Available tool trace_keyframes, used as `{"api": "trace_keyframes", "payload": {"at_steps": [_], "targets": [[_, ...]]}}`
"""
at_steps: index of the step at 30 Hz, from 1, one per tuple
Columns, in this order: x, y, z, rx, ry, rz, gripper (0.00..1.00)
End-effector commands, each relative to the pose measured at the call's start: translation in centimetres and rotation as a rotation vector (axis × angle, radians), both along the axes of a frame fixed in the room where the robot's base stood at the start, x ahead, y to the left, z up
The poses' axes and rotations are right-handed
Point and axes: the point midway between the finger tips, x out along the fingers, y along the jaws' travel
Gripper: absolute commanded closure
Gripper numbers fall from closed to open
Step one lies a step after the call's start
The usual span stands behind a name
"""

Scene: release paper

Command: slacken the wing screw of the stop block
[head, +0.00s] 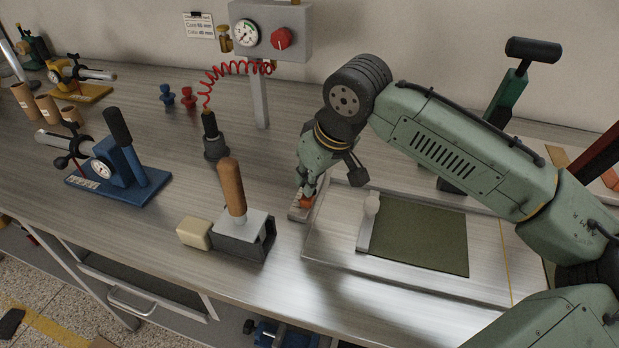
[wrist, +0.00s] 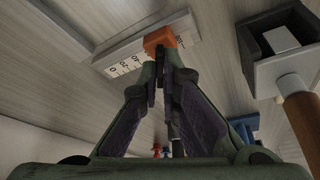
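The orange stop block (head: 306,202) sits on a pale metal bar at the left edge of the flat plate. In the wrist view the stop block (wrist: 184,38) is on a white scale with printed numbers (wrist: 125,66). My gripper (head: 304,190) points down at the stop block. In the wrist view the fingers of my gripper (wrist: 164,58) are close together, right at the block, with only a narrow gap between them. The wing screw itself is hidden by the fingertips; they appear closed around it.
A metal plate (head: 330,262) with a dark green sheet (head: 425,238) lies right of the gripper. A grey holder (head: 240,247) with a wooden-handled tool (head: 231,187) stands to the left, beside a cream block (head: 194,233). A gauge post (head: 259,100) with a red coiled hose stands behind.

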Motion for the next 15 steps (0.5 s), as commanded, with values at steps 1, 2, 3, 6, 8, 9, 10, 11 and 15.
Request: {"api": "trace_keyframes", "payload": {"at_steps": [1,2,3,6,8,9,10,11,15], "targets": [[0.00,-0.01,0.01,0.000,0.000,0.000,1.00],[0.00,-0.01,0.01,0.000,0.000,0.000,1.00],[0.00,-0.01,0.01,0.000,0.000,0.000,1.00],[0.01,0.01,0.07,0.002,0.000,0.009,1.00],[0.03,0.06,0.16,0.003,0.000,0.030,1.00],[0.05,0.08,0.20,0.005,0.001,0.049,1.00],[0.05,0.07,0.24,0.005,0.002,0.067,1.00],[0.06,0.09,0.27,0.007,0.001,0.087,1.00],[0.12,0.04,0.25,0.007,0.003,0.194,1.00]]}}
